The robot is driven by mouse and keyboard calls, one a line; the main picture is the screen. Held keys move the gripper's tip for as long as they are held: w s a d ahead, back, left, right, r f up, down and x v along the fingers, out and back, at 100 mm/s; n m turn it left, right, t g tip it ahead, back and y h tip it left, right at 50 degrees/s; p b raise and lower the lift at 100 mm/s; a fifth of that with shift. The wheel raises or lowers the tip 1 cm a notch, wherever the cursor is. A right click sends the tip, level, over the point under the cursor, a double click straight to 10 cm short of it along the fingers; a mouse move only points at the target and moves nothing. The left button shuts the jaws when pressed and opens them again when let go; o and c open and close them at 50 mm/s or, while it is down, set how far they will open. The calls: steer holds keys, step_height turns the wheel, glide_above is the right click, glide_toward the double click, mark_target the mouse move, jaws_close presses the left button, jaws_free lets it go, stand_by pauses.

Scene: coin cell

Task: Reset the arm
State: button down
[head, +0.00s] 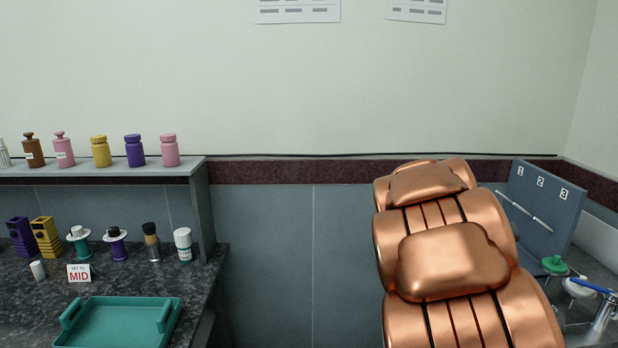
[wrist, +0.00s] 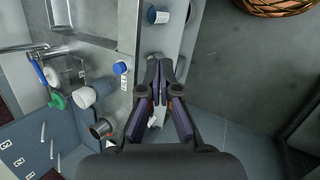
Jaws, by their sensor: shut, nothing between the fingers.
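My gripper (wrist: 160,84) shows in the wrist view, pointing away from the camera. Its dark fingers are together with nothing held between them. It hangs over a grey ledge beside a counter. My arm and gripper are not in the head view.
In the wrist view, a blue-capped container (wrist: 122,69), a white cup (wrist: 84,97) and a dark-mouthed cup (wrist: 101,128) stand left of the gripper. Grey floor (wrist: 240,75) lies right. The head view shows a copper chair (head: 455,262), a teal tray (head: 118,325) and shelf bottles (head: 101,152).

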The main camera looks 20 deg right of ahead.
steer(key=s+a+f+y, duration=0.1)
steer(key=s+a, duration=0.4)
steer(key=a, duration=0.4)
steer(key=s+a+f+n+t+y, duration=0.1)
steer(key=s+a+y, duration=0.1)
steer(key=s+a, duration=0.3)
steer(key=s+a+f+y, duration=0.1)
steer(key=s+a, duration=0.4)
steer(key=a, duration=0.8)
steer(key=shift+s+a+f+n+t+y, duration=0.2)
steer(key=shift+f+n+t+y, duration=0.1)
steer(key=shift+f+t+y, duration=0.15)
